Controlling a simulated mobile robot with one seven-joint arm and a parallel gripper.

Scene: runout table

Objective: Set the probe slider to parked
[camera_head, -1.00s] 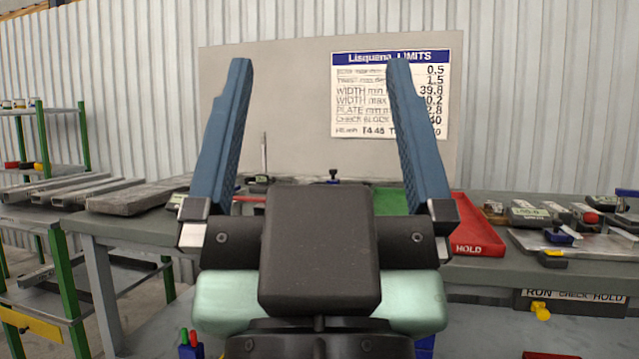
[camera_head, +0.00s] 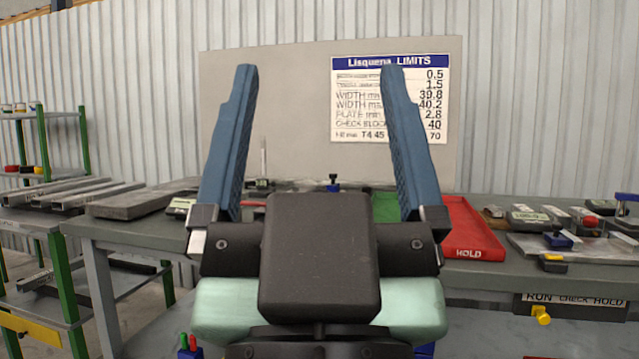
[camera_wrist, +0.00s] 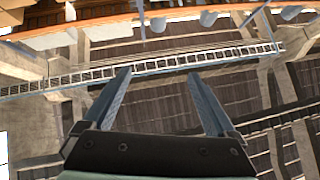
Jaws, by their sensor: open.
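My gripper (camera_head: 318,72) stands upright in the middle of the head view, its two blue fingers apart and nothing between them. It also shows open and empty in the wrist view (camera_wrist: 158,76), which looks up at roof beams. No part is readable as the probe slider or as a parked mark. On the table's right side, a metal plate (camera_head: 520,246) carries a blue fixture (camera_head: 558,240) with a dark knob, and a yellow-and-dark piece (camera_head: 552,263) sits at its front edge. I cannot tell whether either belongs to the slider. My gripper is apart from all of these.
The grey table (camera_head: 130,232) spans the view behind my gripper. A red HOLD tray (camera_head: 472,253) and a green tray (camera_head: 385,205) lie on it. A RUN CHECK HOLD panel (camera_head: 590,300) with a yellow knob (camera_head: 541,315) is on the front. A limits sign (camera_head: 390,98) hangs behind.

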